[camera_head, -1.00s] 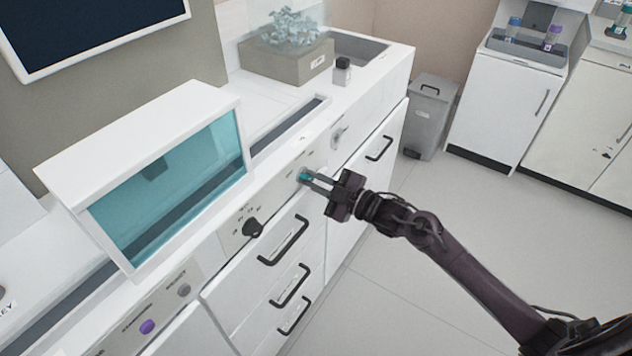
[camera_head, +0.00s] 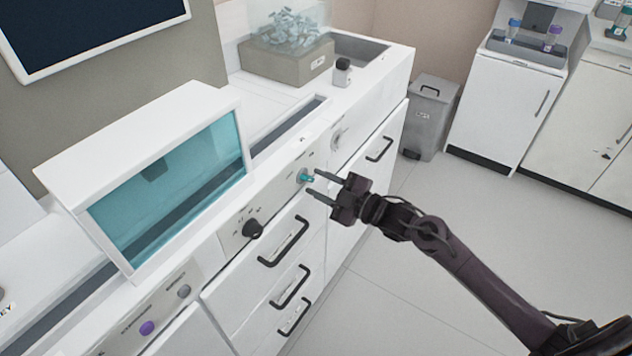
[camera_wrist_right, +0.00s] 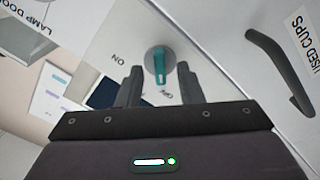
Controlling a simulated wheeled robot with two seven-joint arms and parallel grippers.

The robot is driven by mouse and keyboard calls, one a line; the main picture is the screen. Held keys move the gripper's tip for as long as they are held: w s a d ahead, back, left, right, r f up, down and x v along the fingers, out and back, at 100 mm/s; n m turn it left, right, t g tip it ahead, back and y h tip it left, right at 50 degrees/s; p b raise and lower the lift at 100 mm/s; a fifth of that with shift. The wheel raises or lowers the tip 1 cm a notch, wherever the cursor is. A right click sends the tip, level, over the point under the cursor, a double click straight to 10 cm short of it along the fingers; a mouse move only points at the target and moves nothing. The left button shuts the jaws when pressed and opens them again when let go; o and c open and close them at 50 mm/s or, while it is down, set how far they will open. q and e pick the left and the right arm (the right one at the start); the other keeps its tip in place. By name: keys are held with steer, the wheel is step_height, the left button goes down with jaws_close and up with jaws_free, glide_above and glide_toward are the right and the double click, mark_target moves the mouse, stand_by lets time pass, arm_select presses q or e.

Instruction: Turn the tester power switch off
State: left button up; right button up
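The tester power switch is a teal lever on a round grey base (camera_head: 304,176), set in the white cabinet front. In the right wrist view the teal lever (camera_wrist_right: 160,66) points down the picture, towards a label that seems to read OFF; ON is printed to its left. My right gripper (camera_head: 314,182) is open and empty, with its fingertips just off the panel in front of the lever. In the right wrist view its fingers (camera_wrist_right: 160,72) stand apart on either side of the lever, with gaps showing. My left gripper is not in view.
A black knob (camera_head: 252,228) and a drawer handle (camera_head: 284,241) lie left of the switch on the cabinet front. A teal-windowed box (camera_head: 170,185) stands on the counter. A grey bin (camera_head: 430,115) stands beyond the cabinet. The floor at right is clear.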

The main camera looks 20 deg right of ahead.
steer(key=v, duration=0.6)
steer(key=shift+s, duration=0.2)
steer(key=shift+d, duration=0.1)
